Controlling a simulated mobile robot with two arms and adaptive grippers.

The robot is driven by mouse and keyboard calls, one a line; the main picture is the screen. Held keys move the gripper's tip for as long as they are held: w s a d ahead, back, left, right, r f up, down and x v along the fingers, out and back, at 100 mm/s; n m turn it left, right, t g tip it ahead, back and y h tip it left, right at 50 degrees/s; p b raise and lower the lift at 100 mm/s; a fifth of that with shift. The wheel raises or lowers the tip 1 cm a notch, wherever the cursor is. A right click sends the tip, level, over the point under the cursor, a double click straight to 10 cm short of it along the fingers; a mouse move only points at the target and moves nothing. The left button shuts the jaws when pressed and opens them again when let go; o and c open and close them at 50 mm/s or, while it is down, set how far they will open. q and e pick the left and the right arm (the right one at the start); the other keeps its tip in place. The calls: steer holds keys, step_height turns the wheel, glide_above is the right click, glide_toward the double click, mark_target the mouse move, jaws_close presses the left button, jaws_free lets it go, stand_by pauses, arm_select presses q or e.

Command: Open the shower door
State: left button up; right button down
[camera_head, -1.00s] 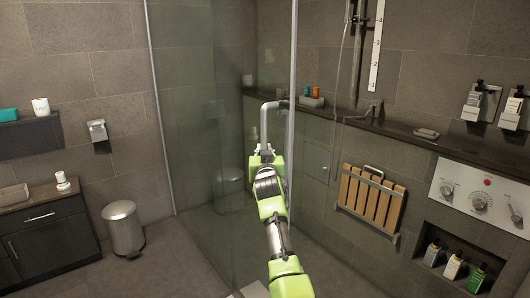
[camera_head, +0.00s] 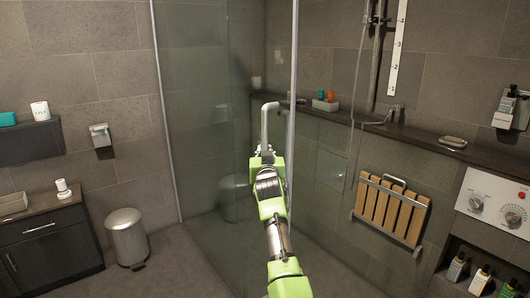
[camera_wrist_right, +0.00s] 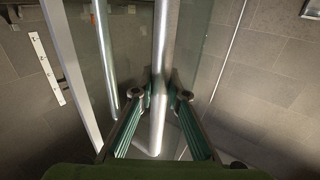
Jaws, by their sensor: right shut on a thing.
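The shower door's vertical metal handle (camera_head: 264,127) bends at its top toward the upright metal edge (camera_head: 294,55) beside the glass. Tinted shower glass (camera_head: 205,120) spans left of that edge. My right gripper (camera_head: 265,156) is shut on the lower part of the handle. In the right wrist view the handle (camera_wrist_right: 159,75) runs as a bright bar between the two fingers of the right gripper (camera_wrist_right: 160,94). A pale metal edge (camera_wrist_right: 68,65) stands to its left there. How far the door stands open is hard to tell. My left gripper is in neither view.
A wooden slatted seat (camera_head: 390,208) hangs on the shower wall, with a control panel (camera_head: 492,205) to its right. A ledge (camera_head: 425,138) runs along that wall. A metal bin (camera_head: 126,237) and a dark cabinet (camera_head: 50,245) stand left. Floor is clear between bin and glass.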

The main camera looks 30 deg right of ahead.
steer(key=c, duration=2.1)
jaws_free()
steer(key=shift+a+f, duration=0.25)
steer(key=shift+f, duration=0.2)
steer(key=shift+o, duration=0.6)
steer(key=shift+w+a+r, duration=0.15)
steer(key=shift+w, duration=0.1)
steer(key=v, duration=1.2)
steer(key=shift+r, duration=0.1)
